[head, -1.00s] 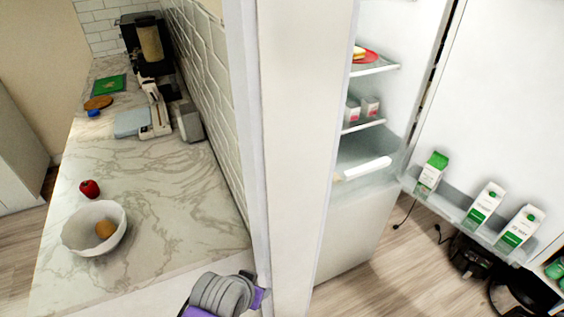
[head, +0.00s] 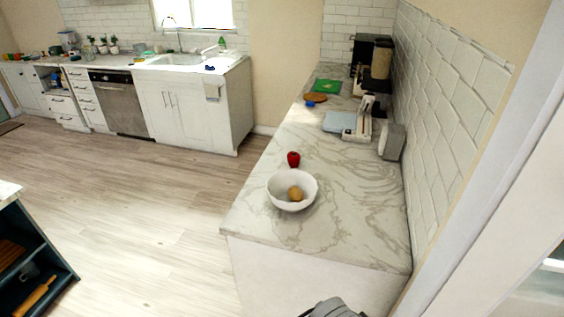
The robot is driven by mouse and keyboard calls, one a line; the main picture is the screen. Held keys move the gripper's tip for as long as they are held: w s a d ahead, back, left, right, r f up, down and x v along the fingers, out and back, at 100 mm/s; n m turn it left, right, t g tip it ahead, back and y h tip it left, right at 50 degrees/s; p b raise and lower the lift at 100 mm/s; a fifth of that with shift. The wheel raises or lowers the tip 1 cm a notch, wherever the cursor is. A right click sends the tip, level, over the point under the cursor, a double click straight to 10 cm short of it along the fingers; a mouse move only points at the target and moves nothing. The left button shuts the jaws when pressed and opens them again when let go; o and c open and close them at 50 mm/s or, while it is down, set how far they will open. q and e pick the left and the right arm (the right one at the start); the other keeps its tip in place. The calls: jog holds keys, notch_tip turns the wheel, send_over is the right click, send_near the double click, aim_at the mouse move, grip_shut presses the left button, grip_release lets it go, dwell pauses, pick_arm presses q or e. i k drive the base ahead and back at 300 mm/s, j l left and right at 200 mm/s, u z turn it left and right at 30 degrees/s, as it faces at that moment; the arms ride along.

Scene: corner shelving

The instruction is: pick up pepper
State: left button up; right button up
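A small red round thing (head: 293,159) sits on the marble counter, just behind a white bowl (head: 275,192). I cannot tell whether it is a pepper or an apple. A brownish round item (head: 295,193) lies in the bowl. Small coloured items (head: 14,57) stand on the far left counter, too small to identify; no pepper can be made out for certain. A grey part of my arm shows at the bottom edge, but neither gripper's fingers are in view.
The marble counter (head: 345,215) also holds a green board (head: 327,86) and appliances near the brick wall. A sink counter (head: 195,110) stands at the back. A dark shelf unit (head: 62,262) is at lower left. The wooden floor (head: 140,200) between is clear.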

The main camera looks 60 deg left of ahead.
aim_at(294, 157)
jog(key=u, duration=1.95)
